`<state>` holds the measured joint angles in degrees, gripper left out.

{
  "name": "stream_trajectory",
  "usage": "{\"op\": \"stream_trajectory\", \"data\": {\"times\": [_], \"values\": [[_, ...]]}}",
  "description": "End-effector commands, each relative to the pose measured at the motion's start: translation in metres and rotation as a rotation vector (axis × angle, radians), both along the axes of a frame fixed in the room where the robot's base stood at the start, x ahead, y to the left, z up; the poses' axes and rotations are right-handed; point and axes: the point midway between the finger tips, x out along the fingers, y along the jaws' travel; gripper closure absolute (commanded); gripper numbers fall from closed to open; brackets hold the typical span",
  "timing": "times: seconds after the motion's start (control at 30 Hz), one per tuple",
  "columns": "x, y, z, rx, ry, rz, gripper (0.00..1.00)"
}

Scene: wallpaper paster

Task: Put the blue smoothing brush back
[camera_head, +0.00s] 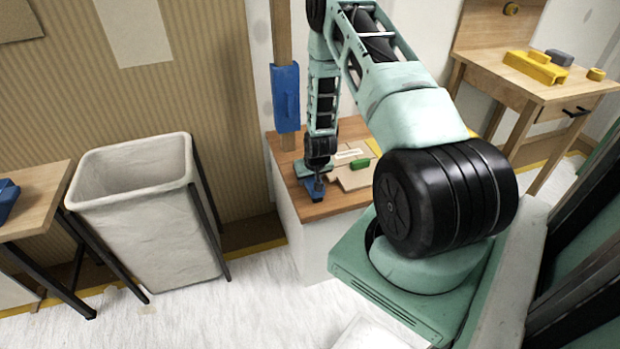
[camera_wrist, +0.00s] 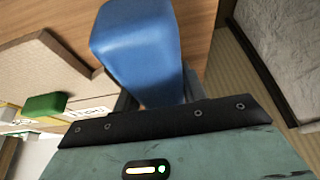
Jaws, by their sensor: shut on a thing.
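The blue smoothing brush (camera_head: 313,192) is at the left front edge of the wooden worktop (camera_head: 337,205) in the head view. My gripper (camera_head: 318,179) points down at it and is shut on it. In the wrist view the blue brush (camera_wrist: 140,45) fills the space between the fingers, and its far end reaches up over the wood. I cannot tell whether the brush touches the worktop. The fingers partly hide its near end.
A blue holder-like piece (camera_head: 286,97) is on a wooden post behind the worktop. A green block (camera_head: 361,163) and pale boards (camera_head: 352,178) lie right of my gripper. A grey bin (camera_head: 140,215) stands left. A table with yellow items (camera_head: 535,67) is at right.

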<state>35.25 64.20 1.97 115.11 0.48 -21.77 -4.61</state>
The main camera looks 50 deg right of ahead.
Motion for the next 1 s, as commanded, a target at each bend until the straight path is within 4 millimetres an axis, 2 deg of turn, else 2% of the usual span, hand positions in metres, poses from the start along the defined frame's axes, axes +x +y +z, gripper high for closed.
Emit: {"op": "stream_trajectory", "data": {"times": [0.2,0.23,0.3,0.63,0.77,1.0], "values": [[0.0,0.0,-0.005,0.0,0.0,0.001,0.82],[0.0,0.0,-0.004,0.001,0.001,0.0,0.53],[0.0,0.0,-0.004,0.001,0.001,0.0,0.36],[0.0,0.0,-0.005,0.001,0.0,-0.002,0.36],[-0.005,0.003,0.01,0.0,0.0,0.0,0.36],[-0.021,0.003,0.061,-0.001,-0.002,0.0,0.36]]}}
